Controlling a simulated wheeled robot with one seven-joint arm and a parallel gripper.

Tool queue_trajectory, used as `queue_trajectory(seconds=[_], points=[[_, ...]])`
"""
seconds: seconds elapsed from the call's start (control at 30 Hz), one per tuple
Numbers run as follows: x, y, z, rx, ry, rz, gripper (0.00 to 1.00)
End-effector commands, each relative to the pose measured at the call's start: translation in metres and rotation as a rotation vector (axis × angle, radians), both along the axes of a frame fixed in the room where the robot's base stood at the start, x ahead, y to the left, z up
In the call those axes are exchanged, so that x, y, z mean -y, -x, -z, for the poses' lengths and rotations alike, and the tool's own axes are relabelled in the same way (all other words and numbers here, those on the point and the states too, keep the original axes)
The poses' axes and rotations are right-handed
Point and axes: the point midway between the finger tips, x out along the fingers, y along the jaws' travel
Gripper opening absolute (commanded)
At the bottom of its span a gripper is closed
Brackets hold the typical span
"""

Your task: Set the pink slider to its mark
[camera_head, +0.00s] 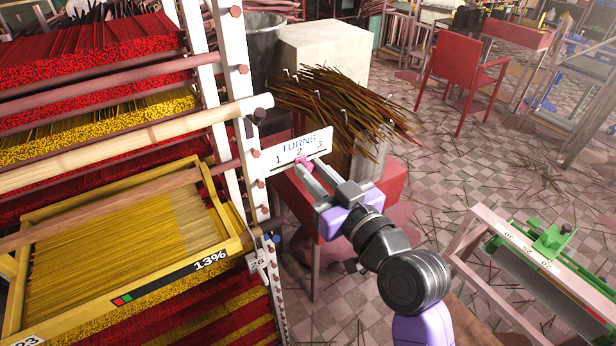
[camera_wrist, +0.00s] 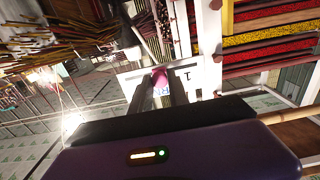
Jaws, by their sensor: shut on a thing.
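The pink slider (camera_head: 302,163) sits at the lower edge of a white plate (camera_head: 275,162) lettered TURNS with the numbers 1, 2 and 3. It stands below and close to the 2. My gripper (camera_head: 309,170) reaches in from the lower right and is shut on the slider. In the wrist view the pink slider (camera_wrist: 160,75) shows between the two dark fingers, in front of the plate (camera_wrist: 190,77), which appears upside down. The fingers cover part of the slider and most of the lettering there. I cannot make out a separate target mark.
A white post (camera_head: 235,90) of a rack holding red and yellow incense sticks stands left of the plate. A bundle of dark sticks (camera_head: 340,100) lies behind and above it. A frame with a green clamp (camera_head: 548,243) stands at right.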

Motion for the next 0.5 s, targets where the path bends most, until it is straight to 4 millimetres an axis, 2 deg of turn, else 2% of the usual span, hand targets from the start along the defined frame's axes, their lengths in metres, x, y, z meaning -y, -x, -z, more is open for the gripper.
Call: queue_trajectory(seconds=[0.07, 0.1, 0.2, 0.5], points=[[0.0001, 0.0001, -0.0005, 0.000, 0.000, 0.000, 0.00], [0.0000, 0.0001, -0.0005, 0.000, 0.000, 0.000, 0.23], [-0.0001, 0.0002, -0.0004, 0.000, 0.000, 0.000, 0.42], [0.0000, 0.0007, 0.0000, 0.000, 0.000, 0.000, 0.42]])
